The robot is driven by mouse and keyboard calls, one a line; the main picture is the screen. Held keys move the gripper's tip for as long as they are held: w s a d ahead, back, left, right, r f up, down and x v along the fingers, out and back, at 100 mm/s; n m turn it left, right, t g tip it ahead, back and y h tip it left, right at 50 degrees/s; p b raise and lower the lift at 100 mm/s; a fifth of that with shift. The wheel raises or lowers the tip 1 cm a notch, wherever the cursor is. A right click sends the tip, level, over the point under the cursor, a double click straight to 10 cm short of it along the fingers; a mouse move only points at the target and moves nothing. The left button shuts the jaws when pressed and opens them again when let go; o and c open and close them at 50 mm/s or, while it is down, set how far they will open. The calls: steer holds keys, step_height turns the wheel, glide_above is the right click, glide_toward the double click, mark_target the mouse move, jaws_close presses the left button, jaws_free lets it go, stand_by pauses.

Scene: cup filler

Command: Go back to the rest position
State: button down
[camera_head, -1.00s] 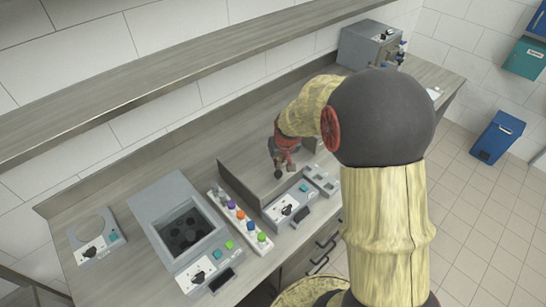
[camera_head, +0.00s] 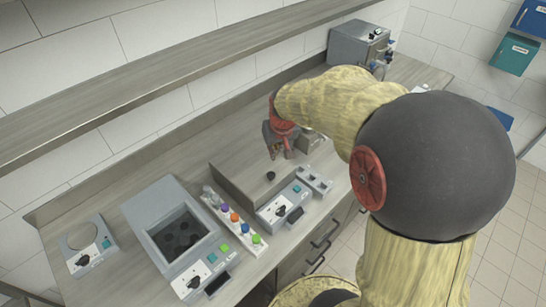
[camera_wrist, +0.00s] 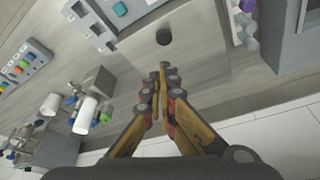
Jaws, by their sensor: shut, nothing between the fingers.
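My gripper (camera_head: 282,152) hangs above the counter, behind the middle control unit. In the wrist view my gripper (camera_wrist: 164,66) is shut, with its two fingertips together and nothing between them.
A grey unit with a dark well (camera_head: 180,235), a strip of coloured knobs (camera_head: 233,216) and a small control unit (camera_head: 285,206) line the counter front. A grey box machine (camera_head: 357,46) stands at the back right. A long shelf (camera_head: 150,85) runs above the counter.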

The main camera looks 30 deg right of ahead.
steer(key=shift+s+a+r, duration=0.1)
steer(key=shift+s+r, duration=0.15)
steer(key=shift+r, duration=0.4)
steer(key=shift+s, duration=0.1)
steer(key=s+a+r+n+t+y+b, duration=0.1)
steer(key=s+a+r+n+b, duration=0.2)
steer(key=s+a, duration=1.3)
steer(key=s+r+b, duration=0.2)
steer(key=s+r, duration=0.1)
steer(key=shift+s+a+t, duration=0.3)
steer(key=shift+a+t, duration=0.05)
steer(key=shift+t, duration=0.05)
